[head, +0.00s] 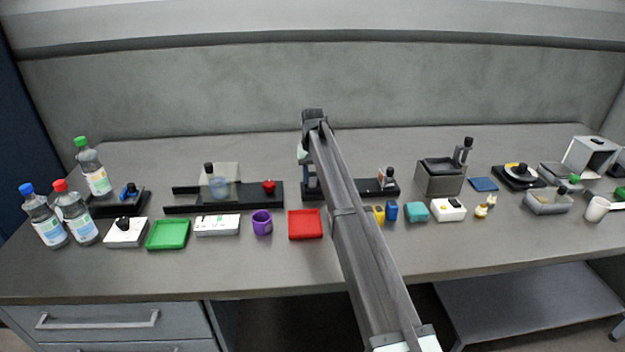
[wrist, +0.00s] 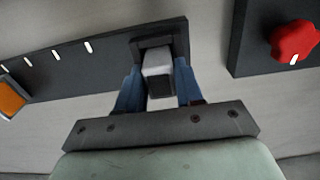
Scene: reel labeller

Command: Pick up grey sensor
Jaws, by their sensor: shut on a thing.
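The grey sensor (wrist: 158,64) looks like a small light-grey block in the wrist view. It sits at a dark square bracket on the end of a black rail (wrist: 105,52). My gripper (wrist: 157,84) has its two blue fingers on either side of the block and is shut on it. Whether the block is clear of the bracket cannot be told.
A red knob (wrist: 294,42) on another black base (head: 230,205) is close by. An orange part (wrist: 12,98) is at the rail's other end. A red tray (head: 305,225) and purple cup (head: 262,223) stand in front. Bottles (head: 95,178) stand far left.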

